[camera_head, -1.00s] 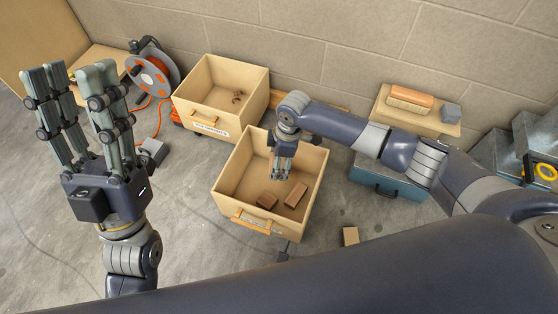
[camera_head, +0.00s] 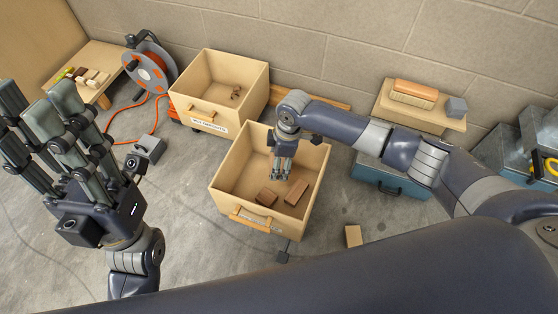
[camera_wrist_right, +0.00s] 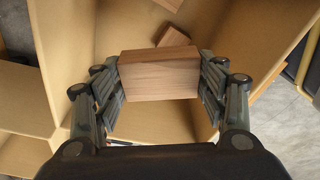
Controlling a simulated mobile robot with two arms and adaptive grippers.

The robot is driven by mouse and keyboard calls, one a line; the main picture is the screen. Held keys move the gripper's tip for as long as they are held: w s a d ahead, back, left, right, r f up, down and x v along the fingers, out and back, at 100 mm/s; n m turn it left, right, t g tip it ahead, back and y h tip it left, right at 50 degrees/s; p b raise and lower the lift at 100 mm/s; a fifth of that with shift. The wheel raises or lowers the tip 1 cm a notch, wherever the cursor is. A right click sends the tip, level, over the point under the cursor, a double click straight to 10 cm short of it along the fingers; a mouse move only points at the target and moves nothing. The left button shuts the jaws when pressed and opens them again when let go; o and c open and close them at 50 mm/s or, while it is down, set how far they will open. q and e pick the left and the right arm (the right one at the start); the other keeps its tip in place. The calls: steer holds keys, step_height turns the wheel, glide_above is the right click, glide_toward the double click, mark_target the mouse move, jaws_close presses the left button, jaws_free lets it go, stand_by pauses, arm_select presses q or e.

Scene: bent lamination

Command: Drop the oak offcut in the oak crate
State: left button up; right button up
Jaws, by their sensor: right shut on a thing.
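My right gripper (camera_head: 281,174) points down inside the opening of the front plywood crate (camera_head: 238,160), which has a wooden handle on its near side. In the right wrist view, the gripper (camera_wrist_right: 160,85) is shut on a brown wooden block (camera_wrist_right: 160,76), the offcut, above the crate's floor. The head view does not show the held block clearly. Two other brown blocks (camera_head: 266,197) (camera_head: 297,192) lie on the crate's floor. My left gripper (camera_head: 38,105) is raised at the left, its fingers spread and empty. I cannot read the front crate's label.
A second plywood crate (camera_head: 188,88) with a few small scraps stands behind. A pale block (camera_head: 353,236) lies on the floor at the right. A cable reel (camera_head: 150,68) and orange cord are at the left.

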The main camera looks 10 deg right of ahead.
steer(key=o, duration=1.2)
steer(key=shift+c, duration=0.2)
step_height(320, 180, up, 12)
steer(key=d, duration=0.1)
steer(key=shift+s+d, duration=0.2)
steer(key=shift+d, duration=0.2)
steer(key=shift+f, duration=0.1)
